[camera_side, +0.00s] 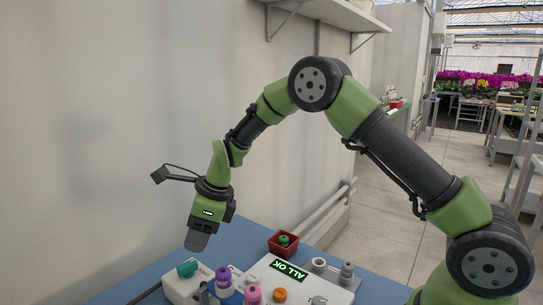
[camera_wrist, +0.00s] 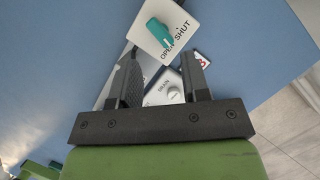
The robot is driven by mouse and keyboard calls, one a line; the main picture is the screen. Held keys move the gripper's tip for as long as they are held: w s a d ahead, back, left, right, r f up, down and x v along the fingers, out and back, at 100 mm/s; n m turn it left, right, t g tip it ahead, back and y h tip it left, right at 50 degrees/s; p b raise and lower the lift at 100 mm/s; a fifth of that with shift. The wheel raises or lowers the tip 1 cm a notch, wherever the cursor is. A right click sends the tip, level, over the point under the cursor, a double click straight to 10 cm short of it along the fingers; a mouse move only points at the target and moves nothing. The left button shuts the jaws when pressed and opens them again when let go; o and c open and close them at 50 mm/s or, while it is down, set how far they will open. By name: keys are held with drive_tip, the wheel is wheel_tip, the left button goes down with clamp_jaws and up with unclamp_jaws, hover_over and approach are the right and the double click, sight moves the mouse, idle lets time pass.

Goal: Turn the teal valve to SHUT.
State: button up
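The teal valve (camera_wrist: 158,32) is a bar handle on a white plate (camera_wrist: 184,18) marked OPEN and SHUT in the wrist view. The handle lies slanted, with its lower end close to the word OPEN. In the side view the teal valve (camera_side: 187,268) sits on a white box (camera_side: 180,288) at the table's near left. My gripper (camera_side: 196,245) points down above the valve, apart from it. In the wrist view my gripper's fingers (camera_wrist: 161,82) are wide apart with nothing held between them; the valve lies beyond the fingertips.
A white panel shows a green ALL OK display (camera_side: 289,270), with an orange knob (camera_side: 280,295). A red pot (camera_side: 283,244) stands behind.

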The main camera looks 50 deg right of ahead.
drive_tip(key=s+d+r+n+t, duration=0.2)
drive_tip(key=s+r+n, duration=1.1)
drive_tip(key=s+r, duration=0.2)
drive_tip(key=shift+s+d+r+n+h, duration=0.3)
drive_tip(key=shift+r+n, duration=0.1)
drive_tip(key=shift+r, duration=0.95)
drive_tip(key=m+g+y, duration=0.2)
drive_tip(key=m+g, duration=0.2)
drive_tip(key=m, duration=0.3)
hover_over(187, 264)
drive_tip(key=d, duration=0.4)
wheel_tip(187, 264, down, 16)
drive_tip(key=x, duration=0.6)
drive_tip(key=s+x, duration=0.1)
drive_tip(key=x, duration=0.2)
drive_tip(key=shift+a, duration=0.1)
